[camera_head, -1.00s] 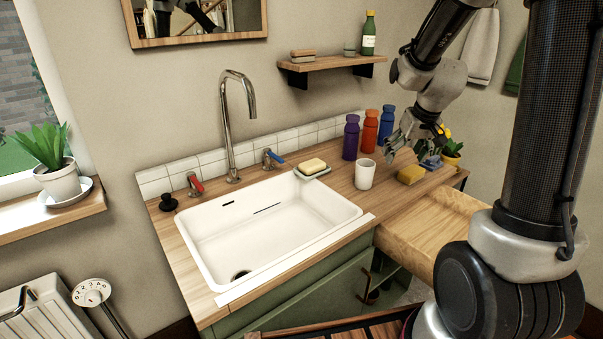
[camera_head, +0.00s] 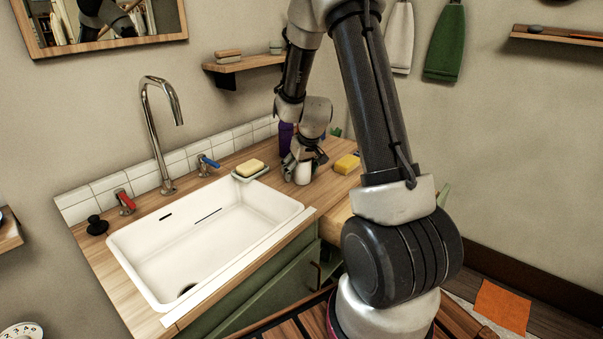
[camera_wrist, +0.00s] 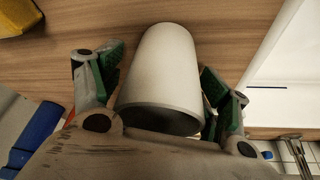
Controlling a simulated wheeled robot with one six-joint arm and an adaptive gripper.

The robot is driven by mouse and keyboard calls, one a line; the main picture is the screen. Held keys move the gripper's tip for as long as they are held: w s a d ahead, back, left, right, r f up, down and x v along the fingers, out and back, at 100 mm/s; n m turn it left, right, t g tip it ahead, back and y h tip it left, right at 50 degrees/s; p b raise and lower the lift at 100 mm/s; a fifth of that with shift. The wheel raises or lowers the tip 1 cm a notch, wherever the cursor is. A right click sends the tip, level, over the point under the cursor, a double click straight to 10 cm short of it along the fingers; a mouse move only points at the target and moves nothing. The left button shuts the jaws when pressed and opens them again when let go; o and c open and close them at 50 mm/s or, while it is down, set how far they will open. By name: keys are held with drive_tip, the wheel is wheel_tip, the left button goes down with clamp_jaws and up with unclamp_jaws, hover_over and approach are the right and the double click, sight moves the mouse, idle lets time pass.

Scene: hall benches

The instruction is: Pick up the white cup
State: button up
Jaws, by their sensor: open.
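My gripper (camera_head: 295,172) is open and low over the counter at the cup. In the wrist view the cup (camera_wrist: 165,75) lies between the two green-padded fingers of my gripper (camera_wrist: 160,85), its open rim toward the wrist. A gap shows between the cup and each finger there.
A yellow sponge (camera_head: 347,164) lies on the counter right of the cup. A soap dish (camera_head: 250,173) with yellow soap (camera_head: 250,167) is left of it, by the sink (camera_head: 205,235). A purple bottle (camera_head: 286,135) stands just behind my gripper.

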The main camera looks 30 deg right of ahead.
drive_tip(key=shift+c, duration=0.3)
drive_tip(key=c, duration=1)
drive_tip(key=shift+r, duration=0.15)
